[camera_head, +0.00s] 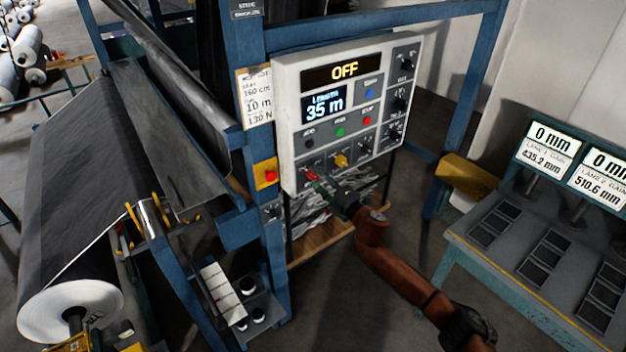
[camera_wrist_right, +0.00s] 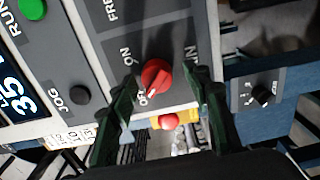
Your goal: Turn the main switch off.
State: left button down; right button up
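The main switch is a red rotary knob (camera_wrist_right: 156,74) on a dark strip of the control panel (camera_head: 286,110), with ON and a partly hidden label starting with O beside it. Its pale mark seems to point toward the hidden label. The panel's top display (camera_head: 344,71) reads OFF. My right gripper (camera_head: 318,182) is at the panel's lower left corner. In the right wrist view its two fingers (camera_wrist_right: 160,80) are open, one on each side of the knob, with gaps visible. In the head view the fingers partly cover the knob. My left gripper is not in view.
A yellow box with a red button (camera_head: 266,174) sits on the blue frame left of the panel. A yellow knob (camera_head: 341,160) and green and red buttons are close by. A grey fabric roll (camera_head: 70,285) stands left, a gauge table (camera_head: 480,255) right.

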jog(key=shift+r, duration=0.1)
jog(key=v, duration=1.2)
